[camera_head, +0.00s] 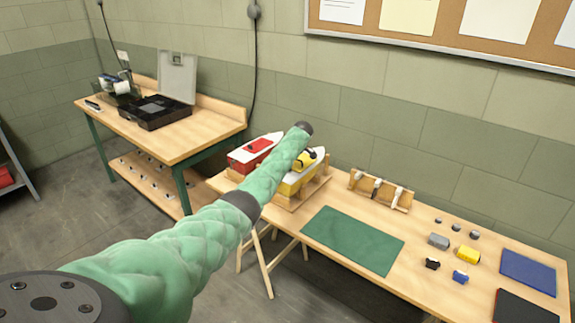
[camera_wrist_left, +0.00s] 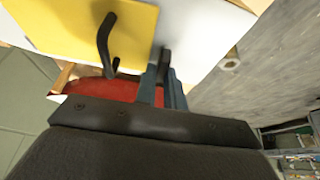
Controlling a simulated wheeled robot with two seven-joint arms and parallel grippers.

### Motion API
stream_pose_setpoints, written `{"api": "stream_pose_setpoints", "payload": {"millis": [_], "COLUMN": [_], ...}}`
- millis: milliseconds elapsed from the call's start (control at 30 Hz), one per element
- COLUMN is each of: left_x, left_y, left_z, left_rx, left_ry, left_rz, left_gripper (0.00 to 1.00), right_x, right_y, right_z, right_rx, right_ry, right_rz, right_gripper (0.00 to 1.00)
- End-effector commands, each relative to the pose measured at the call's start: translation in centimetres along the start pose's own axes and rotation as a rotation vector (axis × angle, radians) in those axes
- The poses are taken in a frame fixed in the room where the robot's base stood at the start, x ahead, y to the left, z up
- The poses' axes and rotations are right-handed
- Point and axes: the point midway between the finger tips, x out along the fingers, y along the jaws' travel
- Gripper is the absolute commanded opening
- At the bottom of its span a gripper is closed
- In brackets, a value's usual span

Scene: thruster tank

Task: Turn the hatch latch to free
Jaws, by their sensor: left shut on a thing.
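Two model boats stand on the bench in the head view, one with a red deck (camera_head: 252,149) and one with a yellow deck (camera_head: 294,178). My left arm crosses in front of them and hides part of both; its gripper is not clear there. In the left wrist view my left gripper (camera_wrist_left: 163,72) is at the edge of the yellow deck (camera_wrist_left: 150,25), shut on a small dark piece, apparently the hatch latch (camera_wrist_left: 165,58), largely hidden by the fingers. A black curved bar (camera_wrist_left: 105,40) stands beside it on the yellow surface. My right gripper is out of view.
A green mat (camera_head: 352,240) lies on the bench right of the boats, with a wooden rack (camera_head: 380,191) behind it. Several small blocks and a blue tray (camera_head: 528,272) are farther right. Another table (camera_head: 195,146) with an open black case (camera_head: 155,113) stands at left.

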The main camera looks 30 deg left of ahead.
Motion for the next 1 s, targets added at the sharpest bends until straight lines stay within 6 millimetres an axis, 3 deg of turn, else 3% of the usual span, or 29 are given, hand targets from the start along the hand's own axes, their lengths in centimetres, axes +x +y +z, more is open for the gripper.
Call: {"api": "stream_pose_setpoints", "payload": {"millis": [33, 67, 167, 567, 667, 800, 1000], "left_x": [-0.1, -0.1, -0.1, -0.5, -1.6, -3.9, -6.5], "left_y": [0.1, 0.1, 0.0, 0.0, 0.1, 0.1, 0.1], "left_z": [-0.1, -0.1, -0.1, 0.0, 0.1, 0.1, 0.1], "left_rx": [-0.001, -0.001, 0.000, 0.001, 0.001, 0.001, 0.000], "left_ry": [0.000, 0.001, 0.001, 0.000, 0.000, 0.000, 0.000], "left_rz": [0.002, 0.002, 0.002, 0.001, 0.003, 0.003, 0.002], "left_gripper": [0.00, 0.13, 0.32, 0.33, 0.33, 0.33, 0.33], "right_x": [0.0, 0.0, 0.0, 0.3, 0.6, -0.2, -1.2], "right_y": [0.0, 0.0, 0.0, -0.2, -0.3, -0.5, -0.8], "right_z": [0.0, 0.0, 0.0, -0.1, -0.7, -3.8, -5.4], "right_rx": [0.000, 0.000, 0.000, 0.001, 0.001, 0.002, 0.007], "right_ry": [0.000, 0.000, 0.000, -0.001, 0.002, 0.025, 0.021], "right_rz": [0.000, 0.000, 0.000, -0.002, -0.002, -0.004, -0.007], "right_gripper": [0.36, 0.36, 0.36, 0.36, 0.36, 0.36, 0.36]}}
